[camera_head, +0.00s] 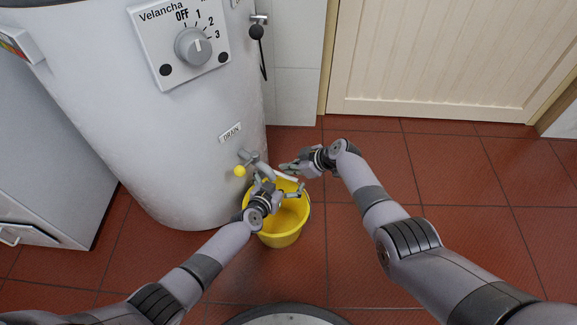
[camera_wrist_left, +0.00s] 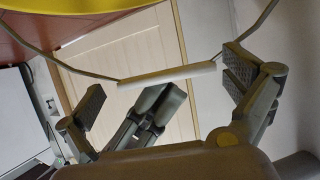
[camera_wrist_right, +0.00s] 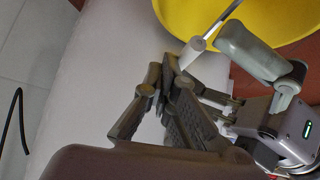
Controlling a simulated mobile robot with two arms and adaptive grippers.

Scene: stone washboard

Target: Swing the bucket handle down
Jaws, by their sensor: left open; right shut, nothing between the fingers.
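The yellow bucket (camera_head: 288,232) stands on the floor under the boiler's drain tap (camera_head: 254,163). Its handle is raised; the white grip (camera_head: 285,176) shows above the rim. In the left wrist view, the handle's white grip (camera_wrist_left: 167,75) and thin wire cross the gap ahead of my left gripper's spread fingers. My left gripper (camera_head: 280,188) is open over the bucket, not closed on the handle. My right gripper (camera_head: 288,168) is shut and empty beside the grip, on its far side. In the right wrist view, the white grip's end (camera_wrist_right: 192,52) is close to the shut fingertips; contact is unclear.
The white boiler (camera_head: 170,120) stands directly behind and left of the bucket. A yellow knob (camera_head: 240,171) sits at the tap. A grey cabinet (camera_head: 50,150) is at the left and a cream door (camera_head: 450,60) at the back. Red tiled floor (camera_head: 460,180) is clear to the right.

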